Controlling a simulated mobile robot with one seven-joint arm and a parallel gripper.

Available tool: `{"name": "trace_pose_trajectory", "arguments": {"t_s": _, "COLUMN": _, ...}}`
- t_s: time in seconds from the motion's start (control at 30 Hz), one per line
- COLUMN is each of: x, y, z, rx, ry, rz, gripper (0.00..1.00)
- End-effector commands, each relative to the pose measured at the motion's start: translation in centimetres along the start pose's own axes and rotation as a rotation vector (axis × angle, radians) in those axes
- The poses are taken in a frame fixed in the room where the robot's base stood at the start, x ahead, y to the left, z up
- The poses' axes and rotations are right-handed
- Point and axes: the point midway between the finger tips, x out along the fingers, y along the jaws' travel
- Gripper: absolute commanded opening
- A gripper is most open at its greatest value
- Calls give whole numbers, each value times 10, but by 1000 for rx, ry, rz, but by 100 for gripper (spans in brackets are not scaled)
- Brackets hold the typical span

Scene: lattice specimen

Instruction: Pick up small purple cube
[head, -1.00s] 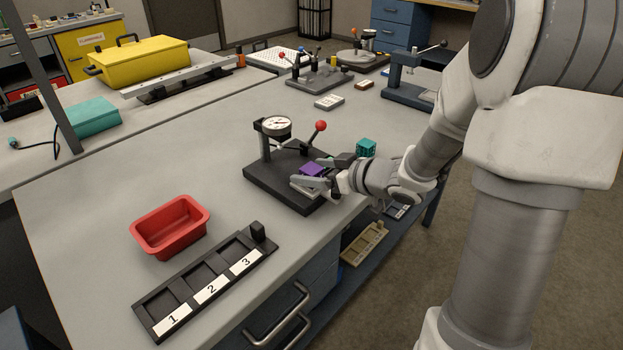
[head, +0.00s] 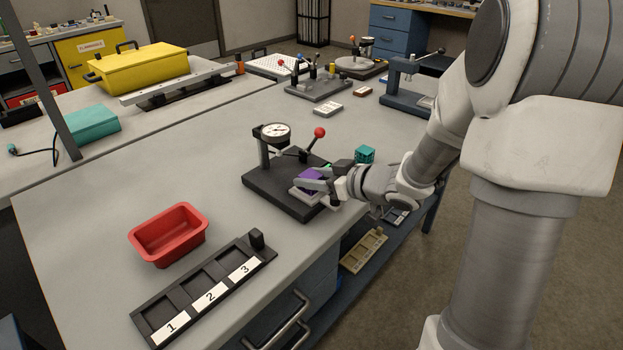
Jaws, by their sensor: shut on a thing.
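The small purple cube (head: 309,181) is on the dark press-like fixture with a dial, at the middle of the head view. My gripper (head: 318,182) reaches in from the right and is shut on the purple cube, with its fingers along the cube's sides. The fingers hide part of the cube. The cube sits at or just above the light plate of the fixture (head: 262,191); I cannot tell whether it touches.
A teal cube (head: 365,154) stands on the table just behind my gripper. A red bin (head: 170,234) and a black rack with slots 1, 2 and 3 (head: 205,290) lie to the left front. The fixture has a dial and a red-knobbed lever. The table between bin and fixture is clear.

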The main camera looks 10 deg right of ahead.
Motion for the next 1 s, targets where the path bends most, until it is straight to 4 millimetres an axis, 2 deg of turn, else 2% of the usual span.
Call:
{"name": "trace_pose_trajectory", "arguments": {"t_s": 0.17, "x": -6, "y": 0, "z": -15, "rx": -2, "ry": 2, "rz": 1, "gripper": 0}}
{"name": "trace_pose_trajectory", "arguments": {"t_s": 0.33, "x": -18, "y": 0, "z": -44, "rx": -4, "ry": 2, "rz": 1, "gripper": 0}}
{"name": "trace_pose_trajectory", "arguments": {"t_s": 0.7, "x": -51, "y": 83, "z": -79, "rx": -2, "ry": 1, "rz": 3, "gripper": 0}}
{"name": "trace_pose_trajectory", "arguments": {"t_s": 0.83, "x": -58, "y": 101, "z": -87, "rx": 0, "ry": 1, "rz": 1, "gripper": 0}}
{"name": "trace_pose_trajectory", "arguments": {"t_s": 1.0, "x": -63, "y": 113, "z": -91, "rx": 0, "ry": 0, "rz": 1, "gripper": 0}}
